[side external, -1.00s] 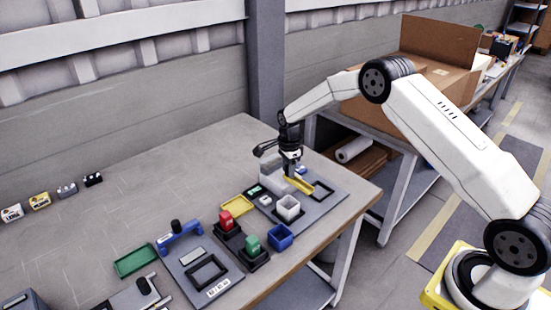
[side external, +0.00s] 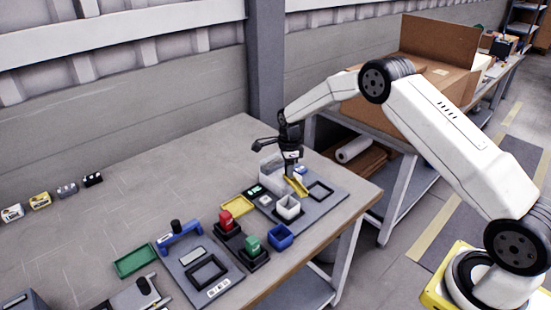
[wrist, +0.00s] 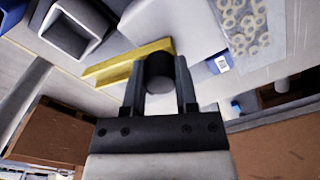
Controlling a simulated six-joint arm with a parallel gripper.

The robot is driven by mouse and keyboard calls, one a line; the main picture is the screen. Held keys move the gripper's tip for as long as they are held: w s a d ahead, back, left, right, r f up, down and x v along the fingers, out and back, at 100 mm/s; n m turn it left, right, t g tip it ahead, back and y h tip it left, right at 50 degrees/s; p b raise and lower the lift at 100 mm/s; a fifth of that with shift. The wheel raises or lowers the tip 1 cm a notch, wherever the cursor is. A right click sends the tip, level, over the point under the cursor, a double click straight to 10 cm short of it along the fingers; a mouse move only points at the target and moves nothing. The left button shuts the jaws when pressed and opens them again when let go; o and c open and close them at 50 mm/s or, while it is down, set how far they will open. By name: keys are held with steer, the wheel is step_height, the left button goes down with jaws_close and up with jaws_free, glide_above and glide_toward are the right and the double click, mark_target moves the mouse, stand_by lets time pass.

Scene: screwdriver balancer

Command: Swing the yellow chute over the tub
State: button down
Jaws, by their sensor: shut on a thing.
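The yellow chute (side external: 296,186) slopes down toward the front right in the side view. Its lower end is close to the back right rim of the white tub (side external: 280,208), and I cannot tell if it overlaps the opening. The tub stands upright on a grey board. My gripper (side external: 290,169) points down at the chute's upper end. In the wrist view, my gripper (wrist: 160,88) is shut on a dark round knob (wrist: 160,72) beside the yellow chute (wrist: 120,65). The chute's fixing is hidden.
A black square frame (side external: 321,183) lies right of the chute on the grey board (side external: 335,199). A blue bin (side external: 280,230) and a yellow tray (side external: 237,199) are nearby.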

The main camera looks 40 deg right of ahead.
steer(key=m, duration=0.3)
steer(key=shift+m, duration=0.4)
steer(key=shift+w+m, duration=0.1)
steer(key=shift+m, duration=1.9)
steer(key=shift+c, duration=1.9)
jaws_free()
steer(key=shift+r, duration=0.1)
steer(key=shift+r, duration=3.85)
